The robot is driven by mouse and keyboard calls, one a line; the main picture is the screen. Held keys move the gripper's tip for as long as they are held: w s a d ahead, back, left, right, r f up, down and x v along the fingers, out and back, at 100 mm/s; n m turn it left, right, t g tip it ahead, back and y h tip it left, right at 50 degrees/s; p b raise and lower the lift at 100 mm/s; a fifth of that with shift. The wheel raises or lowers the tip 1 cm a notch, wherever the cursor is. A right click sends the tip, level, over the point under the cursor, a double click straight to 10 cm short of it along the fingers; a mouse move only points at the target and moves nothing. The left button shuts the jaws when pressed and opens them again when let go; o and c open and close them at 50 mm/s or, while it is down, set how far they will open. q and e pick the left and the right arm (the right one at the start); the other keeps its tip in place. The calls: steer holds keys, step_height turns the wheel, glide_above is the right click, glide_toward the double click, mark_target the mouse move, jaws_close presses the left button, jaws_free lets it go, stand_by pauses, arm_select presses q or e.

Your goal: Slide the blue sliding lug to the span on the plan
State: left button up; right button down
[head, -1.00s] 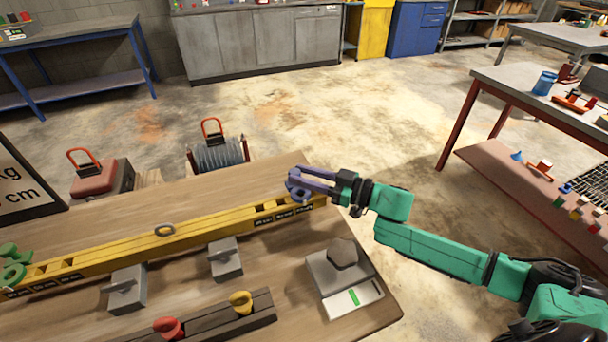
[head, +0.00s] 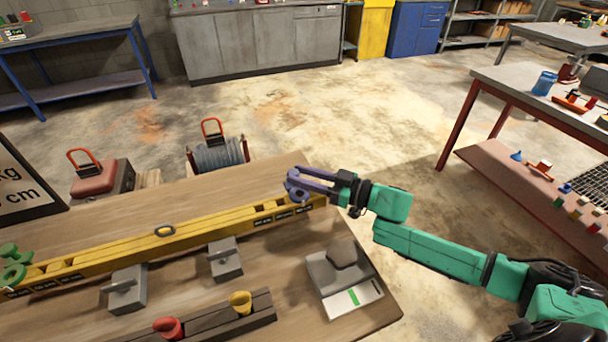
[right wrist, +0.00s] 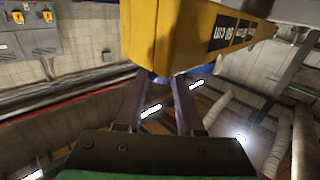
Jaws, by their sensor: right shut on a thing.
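A long yellow beam (head: 120,255) lies across the wooden bench, with dark size labels near both ends. The blue sliding lug (head: 297,192) is at the beam's right end, partly hidden by my gripper. My right gripper (head: 293,178), with purple-blue fingers, is shut on it. In the right wrist view the beam end (right wrist: 180,35) with a "cm" label fills the top, and a bit of blue shows behind it between my fingers (right wrist: 158,95). A placard (head: 20,178) reading "kg" and "cm" stands at the left edge, cut off. My left gripper is out of view.
A green ringed fitting (head: 12,270) is at the beam's left end. Grey blocks (head: 226,260), red (head: 168,328) and yellow (head: 241,302) cups and a scale-like device (head: 352,301) stand in front. A cable spool (head: 217,154) is behind.

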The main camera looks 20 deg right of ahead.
mark_target(287, 194)
steer(key=a+p, duration=0.1)
steer(key=a, duration=0.4)
steer(key=shift+s, duration=0.15)
steer(key=c, duration=0.5)
jaws_free()
steer(key=shift+d, duration=0.1)
steer(key=shift+d, duration=0.1)
steer(key=shift+s+d+f, duration=0.15)
steer(key=shift+s+d, duration=0.1)
steer(key=p+v, duration=0.1)
steer(key=v, duration=1.2)
steer(key=shift+s+d, duration=0.25)
steer(key=shift+s, duration=0.05)
